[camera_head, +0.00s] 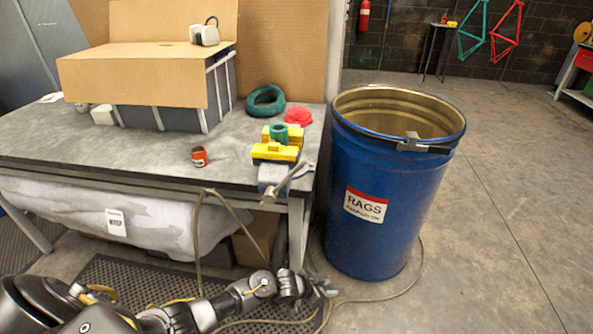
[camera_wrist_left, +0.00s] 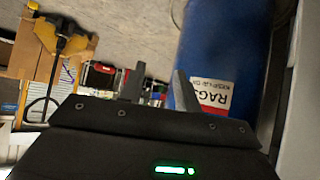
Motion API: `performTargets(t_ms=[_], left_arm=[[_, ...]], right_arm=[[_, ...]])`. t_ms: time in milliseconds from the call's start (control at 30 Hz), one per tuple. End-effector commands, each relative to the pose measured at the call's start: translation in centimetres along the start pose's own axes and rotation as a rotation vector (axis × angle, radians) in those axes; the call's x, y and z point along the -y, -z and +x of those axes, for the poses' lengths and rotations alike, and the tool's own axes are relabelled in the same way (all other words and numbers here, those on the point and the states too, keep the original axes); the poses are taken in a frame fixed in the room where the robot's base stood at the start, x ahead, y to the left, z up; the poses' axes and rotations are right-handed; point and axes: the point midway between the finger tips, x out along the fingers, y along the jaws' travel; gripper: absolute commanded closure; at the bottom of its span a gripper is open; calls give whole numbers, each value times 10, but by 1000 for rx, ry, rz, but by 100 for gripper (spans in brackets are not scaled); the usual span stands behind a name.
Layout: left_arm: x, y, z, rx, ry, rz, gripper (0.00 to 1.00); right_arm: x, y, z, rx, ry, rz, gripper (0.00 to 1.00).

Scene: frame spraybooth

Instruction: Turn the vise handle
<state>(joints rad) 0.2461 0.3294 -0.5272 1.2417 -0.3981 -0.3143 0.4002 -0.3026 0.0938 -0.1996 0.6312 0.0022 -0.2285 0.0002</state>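The vise (camera_head: 277,160) sits at the table's front right corner, with yellow jaws and a grey body. Its handle (camera_head: 285,180) is a grey bar at the front, slanting up to the right past the table edge. A green ring-like part (camera_head: 279,133) sits between the yellow jaws. My left gripper (camera_head: 322,290) is low in front of the table, below and apart from the handle. In the left wrist view its two fingers (camera_wrist_left: 158,88) stand apart with nothing between them. I cannot identify the vise there. My right gripper is not in view.
A blue rags drum (camera_head: 385,190) stands close to the table's right; it also shows in the wrist view (camera_wrist_left: 222,50). On the table (camera_head: 150,150) are a small red can (camera_head: 199,156), a green coil (camera_head: 265,101), a red object (camera_head: 298,116) and a cardboard-covered box (camera_head: 145,75).

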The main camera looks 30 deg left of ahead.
Motion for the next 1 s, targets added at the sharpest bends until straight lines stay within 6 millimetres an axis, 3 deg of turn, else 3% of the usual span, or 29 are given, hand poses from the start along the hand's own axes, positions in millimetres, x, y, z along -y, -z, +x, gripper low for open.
performTargets(t_ms=[33, 100, 200, 300, 433, 600, 1000], left_arm=[[0, 70, -13, -69, -39, 80, 67], [-12, 146, -36, -137, -102, 185, 67], [-39, 231, -80, -197, -183, 353, 67], [-56, 276, -119, -202, -242, 492, 67], [-48, 302, -152, -145, -299, 591, 67], [-20, 322, -201, -14, -332, 664, 67], [70, 336, -350, 359, -221, 568, 67]], right_arm=[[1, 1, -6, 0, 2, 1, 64], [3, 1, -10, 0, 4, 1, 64], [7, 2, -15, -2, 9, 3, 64], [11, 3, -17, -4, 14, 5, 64], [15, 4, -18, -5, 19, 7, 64], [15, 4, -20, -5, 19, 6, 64], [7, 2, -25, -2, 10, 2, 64]])
